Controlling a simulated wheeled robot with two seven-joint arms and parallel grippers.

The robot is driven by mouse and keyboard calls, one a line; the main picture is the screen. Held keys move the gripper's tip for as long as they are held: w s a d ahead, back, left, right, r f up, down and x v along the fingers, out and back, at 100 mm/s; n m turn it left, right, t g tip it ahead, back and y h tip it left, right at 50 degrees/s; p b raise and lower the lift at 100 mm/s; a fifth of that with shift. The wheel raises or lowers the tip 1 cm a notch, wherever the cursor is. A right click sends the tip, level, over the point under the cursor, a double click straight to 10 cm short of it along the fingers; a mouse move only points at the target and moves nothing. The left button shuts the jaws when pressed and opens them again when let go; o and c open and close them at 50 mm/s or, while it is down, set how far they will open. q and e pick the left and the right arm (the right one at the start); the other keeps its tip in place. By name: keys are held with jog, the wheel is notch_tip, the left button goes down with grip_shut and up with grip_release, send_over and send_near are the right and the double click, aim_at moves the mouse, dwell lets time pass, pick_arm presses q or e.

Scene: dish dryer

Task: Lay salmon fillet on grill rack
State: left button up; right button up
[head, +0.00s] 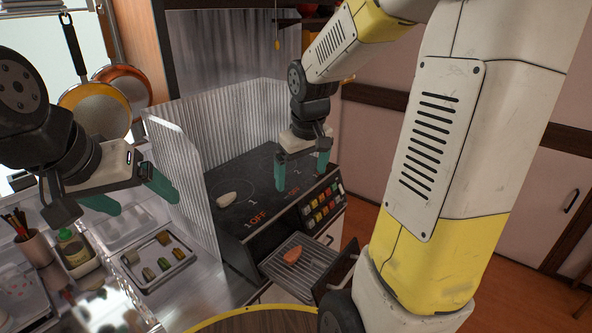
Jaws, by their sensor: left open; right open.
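The salmon fillet (292,254), small and orange-pink, lies on the bars of the grill rack (304,273). The rack sits in a pulled-out drawer at the lower front of the stove. My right gripper (302,180) is open and empty, with green fingers pointing down over the stove top, up and behind the fillet and apart from it. My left gripper (134,200) is open and empty at the left, over the counter beside the corrugated metal screen, far from the fillet.
The black stove top (262,180) holds a small white piece (236,199). A metal screen (186,170) stands at its left. A tray (158,262) with several small pieces lies on the left counter. A bottle (74,246) and pans (100,104) are farther left. My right arm covers much of the right side.

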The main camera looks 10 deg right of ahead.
jog(key=s+a+r+m+t+y, duration=0.1)
jog(key=s+r, duration=0.3)
jog(key=s, duration=0.3)
jog(key=s+a+r+m+t+y, duration=0.1)
jog(key=s+r+m+t, duration=0.1)
jog(key=s+r, duration=0.3)
jog(key=s, duration=0.3)
jog(key=shift+s+a, duration=0.3)
jog(key=shift+a, duration=0.05)
jog(key=shift+c, duration=0.2)
